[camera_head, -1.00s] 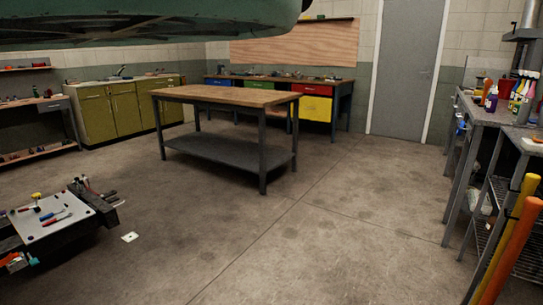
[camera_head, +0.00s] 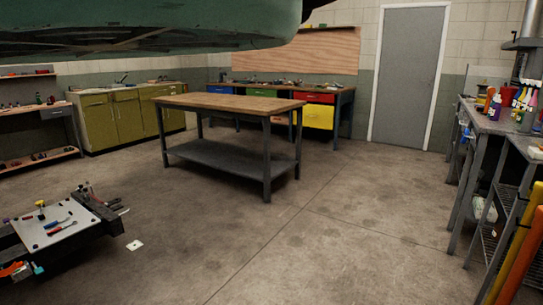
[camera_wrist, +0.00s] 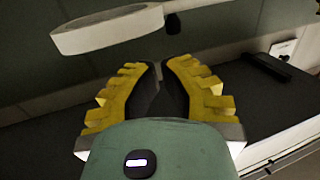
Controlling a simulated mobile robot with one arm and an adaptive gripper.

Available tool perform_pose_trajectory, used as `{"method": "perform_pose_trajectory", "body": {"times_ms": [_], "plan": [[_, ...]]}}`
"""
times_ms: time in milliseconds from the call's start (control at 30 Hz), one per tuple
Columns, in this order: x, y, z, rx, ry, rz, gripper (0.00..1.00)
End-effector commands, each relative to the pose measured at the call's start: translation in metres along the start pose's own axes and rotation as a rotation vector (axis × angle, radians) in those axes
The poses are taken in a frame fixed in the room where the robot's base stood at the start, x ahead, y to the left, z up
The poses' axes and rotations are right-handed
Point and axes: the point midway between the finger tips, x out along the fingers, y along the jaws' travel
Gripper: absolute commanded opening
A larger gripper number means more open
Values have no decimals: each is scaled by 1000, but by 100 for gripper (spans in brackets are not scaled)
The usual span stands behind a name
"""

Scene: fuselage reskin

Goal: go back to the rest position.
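My gripper (camera_wrist: 160,68) shows in the wrist view, with yellow stepped fingers and dark inner pads. The fingertips come together at the far end, and I see nothing held between them. A green rounded body with a black button and a white light (camera_wrist: 137,163) fills the bottom centre of that view. The gripper and arm do not show in the head view, so their pose relative to the room cannot be told from there.
A wooden-topped table (camera_head: 228,103) stands mid-room. A tool tray (camera_head: 57,226) is at lower left; a bench (camera_head: 490,122) with bottles and yellow-orange tubes (camera_head: 522,245) is at right. A green overhead body (camera_head: 150,30) hangs across the top left. The central floor is open.

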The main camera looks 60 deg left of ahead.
Motion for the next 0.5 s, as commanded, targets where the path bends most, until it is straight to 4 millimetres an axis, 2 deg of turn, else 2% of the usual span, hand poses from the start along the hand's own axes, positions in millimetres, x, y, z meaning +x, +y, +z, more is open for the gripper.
{"method": "perform_pose_trajectory", "body": {"times_ms": [233, 500], "plan": [[-31, 5, -1, -2, 1, 3, 0], [-47, 6, -1, -1, 3, 2, 0]]}}
